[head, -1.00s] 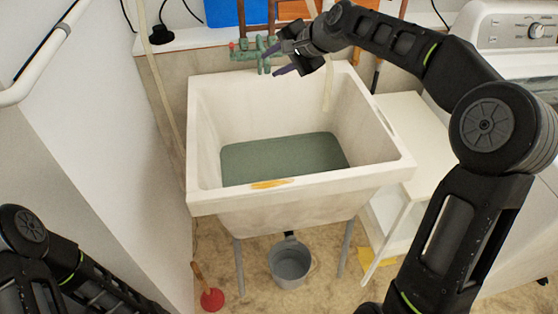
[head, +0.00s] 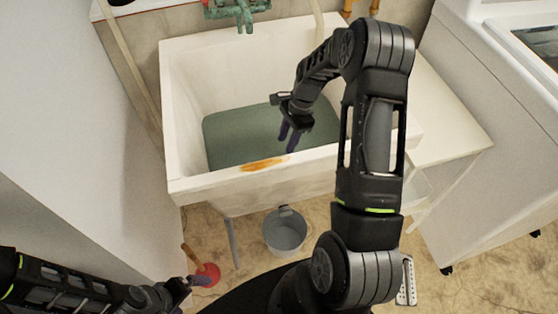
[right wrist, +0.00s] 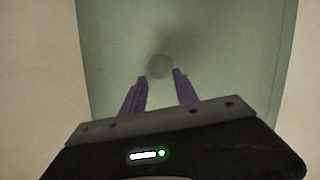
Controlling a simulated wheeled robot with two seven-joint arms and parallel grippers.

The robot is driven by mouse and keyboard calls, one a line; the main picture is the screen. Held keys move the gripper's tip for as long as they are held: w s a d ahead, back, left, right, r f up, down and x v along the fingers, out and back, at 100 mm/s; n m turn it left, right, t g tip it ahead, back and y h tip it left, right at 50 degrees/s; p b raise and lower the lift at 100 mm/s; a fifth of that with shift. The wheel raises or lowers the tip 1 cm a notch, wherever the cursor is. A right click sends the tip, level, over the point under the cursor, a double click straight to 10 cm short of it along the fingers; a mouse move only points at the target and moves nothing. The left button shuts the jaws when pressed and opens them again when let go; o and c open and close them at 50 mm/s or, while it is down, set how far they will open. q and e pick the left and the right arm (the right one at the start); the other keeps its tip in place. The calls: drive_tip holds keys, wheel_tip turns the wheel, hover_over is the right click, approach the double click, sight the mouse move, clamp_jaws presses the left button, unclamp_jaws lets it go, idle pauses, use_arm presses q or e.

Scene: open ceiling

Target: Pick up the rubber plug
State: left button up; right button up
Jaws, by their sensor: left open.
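A faint round disc (right wrist: 159,66), which looks like the rubber plug, shows blurred through the murky green water in the right wrist view. I cannot make it out in the head view. My right gripper (head: 288,139) points down over the front part of the sink's water. Its purple fingers are apart with nothing between them, and in the right wrist view the fingertips (right wrist: 160,76) appear on either side of the disc's near edge. I cannot tell how far above the disc they are. My left gripper (head: 193,283) is open, low at the left, by the red plunger.
The white sink (head: 190,185) holds green water (head: 235,135) and has a rusty stain on its front rim. A grey bucket (head: 285,232) and the red plunger (head: 208,273) are on the floor. A green tap (head: 238,10) is behind; a white table (head: 450,140) stands right.

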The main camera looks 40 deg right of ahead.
drive_tip(key=shift+x, duration=1)
drive_tip(key=p+x, duration=0.1)
drive_tip(key=x, duration=0.4)
drive_tip(key=shift+c, duration=0.3)
clamp_jaws()
